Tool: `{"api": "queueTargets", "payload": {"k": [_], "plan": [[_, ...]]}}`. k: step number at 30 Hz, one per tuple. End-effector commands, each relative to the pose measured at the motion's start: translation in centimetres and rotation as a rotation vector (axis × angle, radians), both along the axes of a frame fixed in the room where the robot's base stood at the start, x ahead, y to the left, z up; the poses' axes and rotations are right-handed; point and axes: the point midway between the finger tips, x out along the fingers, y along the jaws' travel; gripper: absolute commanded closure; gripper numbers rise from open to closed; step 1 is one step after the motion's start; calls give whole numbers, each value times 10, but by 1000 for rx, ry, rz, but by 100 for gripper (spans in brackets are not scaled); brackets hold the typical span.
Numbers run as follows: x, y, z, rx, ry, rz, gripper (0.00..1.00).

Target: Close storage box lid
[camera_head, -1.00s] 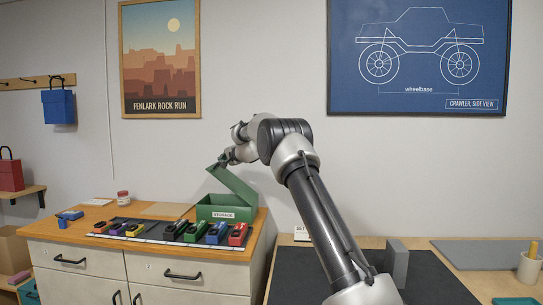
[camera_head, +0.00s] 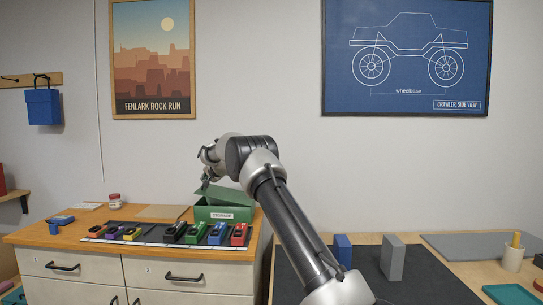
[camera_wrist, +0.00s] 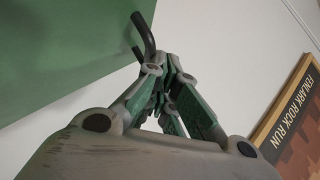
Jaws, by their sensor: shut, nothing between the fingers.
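The green storage box (camera_head: 226,214) with a white "STORAGE" label stands on the wooden counter. Its green lid (camera_head: 229,193) is tilted, partly open, with its raised edge to the left. My gripper (camera_head: 205,187) is at that raised edge; the head view is too small to tell whether it touches. In the wrist view, my gripper (camera_wrist: 165,75) is shut and empty, close beside the broad green lid panel (camera_wrist: 60,50). A dark curved piece (camera_wrist: 146,36) shows just beyond the fingers. The box's inside is hidden.
Several coloured cars (camera_head: 196,233) stand on a dark mat in front of the box. A small jar (camera_head: 115,201) and a blue item (camera_head: 61,220) are at the counter's left. Blue and grey blocks (camera_head: 391,258) stand on the dark bench mat at right.

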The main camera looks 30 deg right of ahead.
Motion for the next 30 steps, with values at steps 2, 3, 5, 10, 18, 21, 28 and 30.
{"api": "queueTargets", "payload": {"k": [2, 3, 5, 10, 18, 21, 28, 30], "plan": [[1, 2, -9, -1, 1, 1, 100], [2, 3, -13, 0, 1, 0, 100], [3, 4, -20, 0, 1, 0, 100], [5, 7, -34, 0, 0, 1, 100], [6, 9, -44, 1, 0, 1, 100], [6, 9, -44, 1, -1, 0, 100], [6, 9, -44, 0, -1, 0, 100], [6, 9, -44, 0, -1, 0, 100]]}}
